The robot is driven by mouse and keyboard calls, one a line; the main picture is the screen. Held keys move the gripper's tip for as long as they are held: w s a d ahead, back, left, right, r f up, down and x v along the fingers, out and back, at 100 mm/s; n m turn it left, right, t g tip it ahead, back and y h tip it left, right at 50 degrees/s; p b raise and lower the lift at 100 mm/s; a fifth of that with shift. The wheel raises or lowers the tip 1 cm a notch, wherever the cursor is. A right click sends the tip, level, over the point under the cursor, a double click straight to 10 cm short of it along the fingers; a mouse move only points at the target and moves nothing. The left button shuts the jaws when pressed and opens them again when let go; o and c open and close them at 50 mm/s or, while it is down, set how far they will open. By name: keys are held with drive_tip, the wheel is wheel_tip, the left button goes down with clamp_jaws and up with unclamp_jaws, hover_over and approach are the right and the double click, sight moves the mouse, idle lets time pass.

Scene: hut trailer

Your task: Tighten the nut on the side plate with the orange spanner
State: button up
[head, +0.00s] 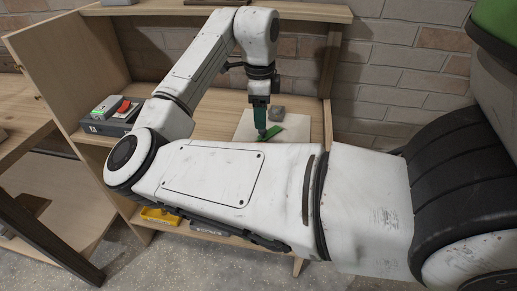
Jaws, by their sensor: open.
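My gripper (261,129) points down over a pale board (301,128) on the wooden shelf. Its dark teal fingers are close above the board, beside a green strip (273,131). I cannot tell whether they touch the strip. A small grey block (277,113) sits on the board just right of the fingers. My forearm hides the near part of the board. I cannot make out an orange spanner, a nut or a side plate in this view.
A dark box with red and green parts (108,116) stands on the shelf at left. A yellow tray (160,216) lies on the lower shelf. The wooden side panel (62,65) and upper shelf (165,9) bound the space. A brick wall (400,75) stands behind.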

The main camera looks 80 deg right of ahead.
drive_tip(key=shift+m+y, duration=0.3)
drive_tip(key=shift+y, duration=0.1)
drive_tip(key=f, duration=0.7)
drive_tip(key=a+f, duration=0.1)
drive_tip(key=f, duration=0.2)
drive_tip(key=shift+w+f, duration=0.2)
drive_tip(key=shift+f, duration=0.1)
clamp_jaws()
